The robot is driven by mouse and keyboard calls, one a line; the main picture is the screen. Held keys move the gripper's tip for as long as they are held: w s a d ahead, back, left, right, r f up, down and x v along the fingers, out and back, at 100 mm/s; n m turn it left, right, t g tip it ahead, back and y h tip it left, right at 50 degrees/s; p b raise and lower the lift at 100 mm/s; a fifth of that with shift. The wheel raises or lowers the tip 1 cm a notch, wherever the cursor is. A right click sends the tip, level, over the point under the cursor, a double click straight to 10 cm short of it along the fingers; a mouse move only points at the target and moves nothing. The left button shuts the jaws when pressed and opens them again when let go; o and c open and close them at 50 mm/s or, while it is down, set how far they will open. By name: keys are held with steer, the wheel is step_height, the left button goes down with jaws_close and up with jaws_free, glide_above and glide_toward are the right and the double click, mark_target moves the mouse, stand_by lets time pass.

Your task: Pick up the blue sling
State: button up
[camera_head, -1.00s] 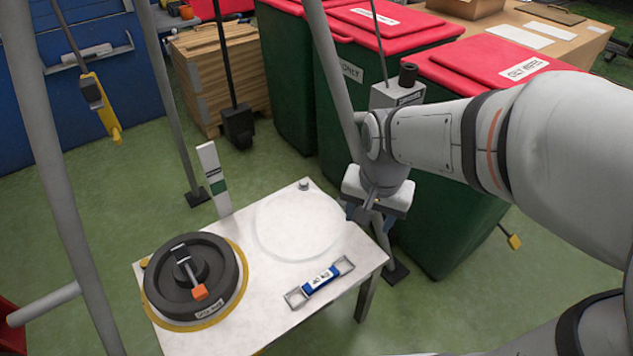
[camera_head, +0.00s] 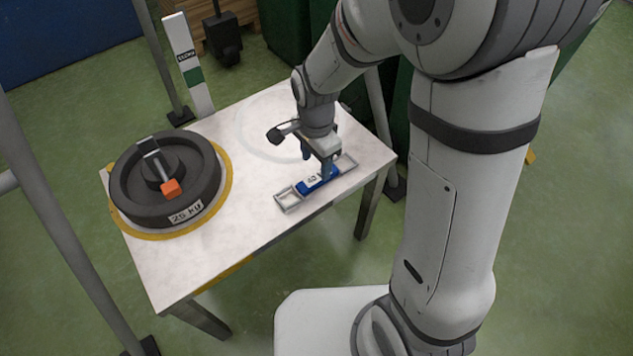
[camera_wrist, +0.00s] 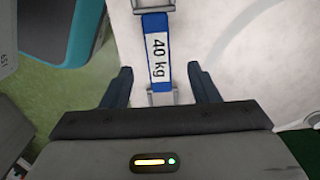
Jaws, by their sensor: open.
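The blue sling (camera_head: 318,181) lies on the white table near its front right edge. It has a blue middle with a white label and a grey metal loop at each end. In the wrist view the sling (camera_wrist: 156,50) runs up from between my fingers, and its label reads 40 kg. My gripper (camera_head: 316,167) is over the sling in the head view, fingers pointing down. In the wrist view my gripper (camera_wrist: 160,86) is open, with one finger on each side of the sling's near end and a gap to both. The exact height above the table cannot be told.
The white table (camera_head: 243,205) also bears a black 25 kg weight (camera_head: 165,180) with an orange-tipped clip on a yellow-edged disc at the left. A white and green post (camera_head: 188,62) stands behind the table. Grey poles (camera_head: 70,240) rise at left.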

mark_target(318, 177)
steer(key=f+b, duration=0.3)
steer(key=f, duration=0.2)
steer(key=shift+d, duration=0.2)
steer(key=shift+c, duration=0.4)
jaws_close()
steer(key=shift+r, duration=0.1)
